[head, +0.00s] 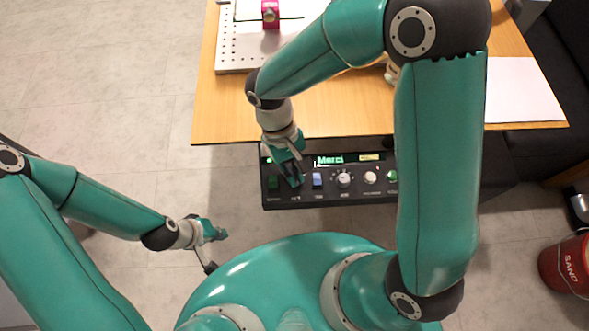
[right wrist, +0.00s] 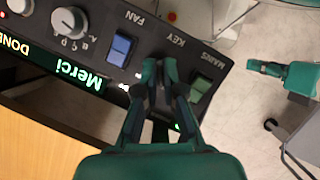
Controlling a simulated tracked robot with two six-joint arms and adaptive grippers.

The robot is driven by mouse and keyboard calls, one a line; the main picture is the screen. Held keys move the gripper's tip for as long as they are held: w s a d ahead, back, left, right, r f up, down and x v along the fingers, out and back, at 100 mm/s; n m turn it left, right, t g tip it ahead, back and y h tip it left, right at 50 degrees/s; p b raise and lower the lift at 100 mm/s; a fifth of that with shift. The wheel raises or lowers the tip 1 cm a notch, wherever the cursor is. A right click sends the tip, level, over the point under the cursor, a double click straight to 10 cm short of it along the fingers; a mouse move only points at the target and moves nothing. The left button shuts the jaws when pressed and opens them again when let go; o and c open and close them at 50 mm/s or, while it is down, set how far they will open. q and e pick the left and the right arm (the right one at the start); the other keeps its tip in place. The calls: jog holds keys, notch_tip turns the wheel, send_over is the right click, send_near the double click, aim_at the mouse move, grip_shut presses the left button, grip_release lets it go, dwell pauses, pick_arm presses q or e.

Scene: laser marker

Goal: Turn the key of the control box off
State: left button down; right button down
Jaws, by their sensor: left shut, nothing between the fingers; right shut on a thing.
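The black control box (head: 330,202) sits at the front edge of the wooden table, with a lit display reading "Merci" (head: 329,160). My right gripper (head: 296,180) is at the box's left part, over the spot labelled KEY. In the right wrist view its fingers (right wrist: 159,72) are shut at that spot, between the blue FAN switch (right wrist: 121,50) and the green MAINS switch (right wrist: 200,86). The key itself is hidden between the fingers, so its angle cannot be told. My left gripper (head: 215,232) is shut and empty, low at the left, away from the box.
A knob (head: 344,180) and further controls lie to the right on the panel. A perforated plate (head: 232,48) with a pink device (head: 270,13) is on the table (head: 207,110). White paper (head: 522,90) lies at the right. A red SAND bucket (head: 567,266) stands on the floor.

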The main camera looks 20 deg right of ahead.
jog(key=shift+n+t+h, duration=0.3)
jog(key=shift+n+h, duration=0.3)
jog(key=shift+n, duration=1)
jog(key=c, duration=1.3)
grip_release()
jog(key=v, duration=1.2)
